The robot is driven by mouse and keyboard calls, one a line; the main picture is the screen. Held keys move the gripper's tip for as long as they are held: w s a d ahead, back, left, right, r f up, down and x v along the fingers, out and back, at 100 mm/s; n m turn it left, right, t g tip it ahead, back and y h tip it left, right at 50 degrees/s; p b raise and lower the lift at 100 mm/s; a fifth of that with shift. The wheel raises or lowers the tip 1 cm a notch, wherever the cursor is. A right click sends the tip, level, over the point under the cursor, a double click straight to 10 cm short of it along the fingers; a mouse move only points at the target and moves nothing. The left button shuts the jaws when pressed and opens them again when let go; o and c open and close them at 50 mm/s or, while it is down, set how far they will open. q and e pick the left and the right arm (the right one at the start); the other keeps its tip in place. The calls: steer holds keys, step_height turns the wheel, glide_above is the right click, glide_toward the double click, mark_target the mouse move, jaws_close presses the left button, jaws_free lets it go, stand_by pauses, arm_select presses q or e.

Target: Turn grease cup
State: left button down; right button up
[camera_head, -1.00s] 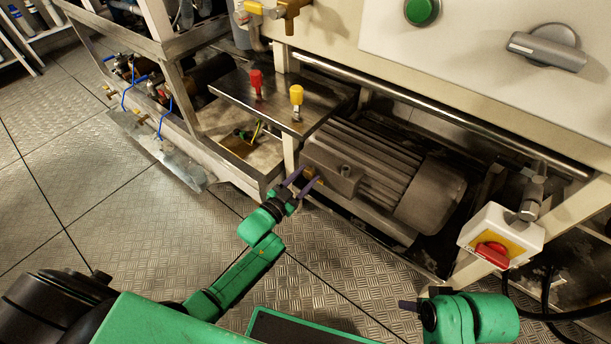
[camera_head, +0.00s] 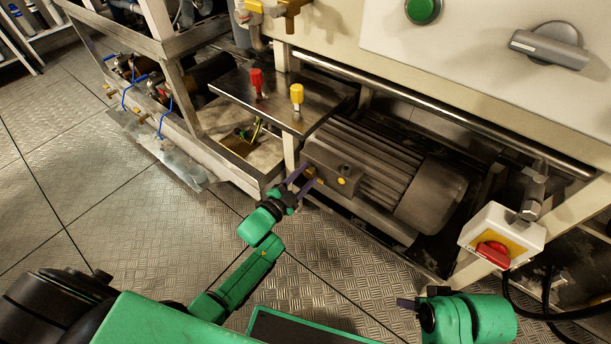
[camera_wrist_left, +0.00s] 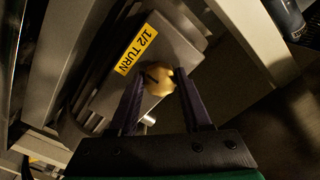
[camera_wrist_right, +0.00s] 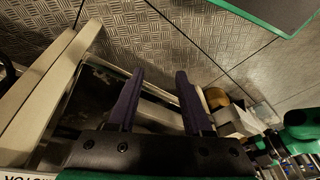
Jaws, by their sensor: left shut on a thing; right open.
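The grease cup (camera_wrist_left: 158,80) is a small brass faceted cap with a dark slot mark, sitting between my left fingertips in the left wrist view. A yellow label reading "1/2 TURN" (camera_wrist_left: 137,49) is on the grey housing beside it. In the head view the cup (camera_head: 310,171) is small and partly hidden by the fingers.
A metal shelf (camera_head: 240,86) with a red valve handle (camera_head: 257,82) and a yellow one (camera_head: 297,95) stands above and left of the motor. A red rotary switch (camera_head: 493,254) is at the right. The patterned floor (camera_head: 180,240) is clear.

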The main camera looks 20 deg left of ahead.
arm_select(q)
steer(key=shift+f, duration=0.1)
steer(key=shift+c, duration=1.8)
jaws_free()
steer(key=shift+s+a, duration=0.2)
steer(key=shift+s, duration=0.3)
steer(key=p+v, duration=0.1)
steer(key=v, duration=0.2)
steer(key=shift+s+a+p, duration=0.15)
steer(key=shift+s+p, duration=0.2)
steer(key=p, duration=0.2)
glide_toward(306, 175)
steer(key=v, duration=0.5)
arm_select(e)
steer(key=shift+g+h, duration=0.4)
steer(key=shift+g, duration=0.2)
steer(key=f, duration=0.1)
steer(key=d+f, duration=0.1)
steer(key=f, duration=0.1)
steer(key=d+f, duration=0.1)
steer(key=f, duration=0.1)
steer(key=shift+s, duration=0.2)
arm_select(q)
steer(key=shift+f, duration=0.1)
